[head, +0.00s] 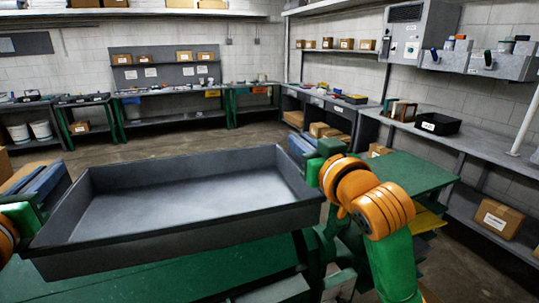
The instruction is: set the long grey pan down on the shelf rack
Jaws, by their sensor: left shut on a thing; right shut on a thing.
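The long grey pan (180,200) is empty and roughly level in front of me, spanning the left and middle of the head view. My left gripper (48,197) is shut on its left end wall, and my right gripper (311,163) is shut on its right end wall. The fingertips are partly hidden at both walls. A green surface (190,280) shows below the pan's near side; I cannot tell whether the pan touches it. A grey bench with a lower shelf (490,150) runs along the right wall; I cannot tell whether it is the shelf rack.
A green-topped table (405,178) stands right of the pan, partly behind my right arm. A black tray (438,124) lies on the right bench, and a cardboard box (498,219) sits on its lower shelf. Workbenches (170,92) line the back wall. Open floor (175,142) lies beyond the pan.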

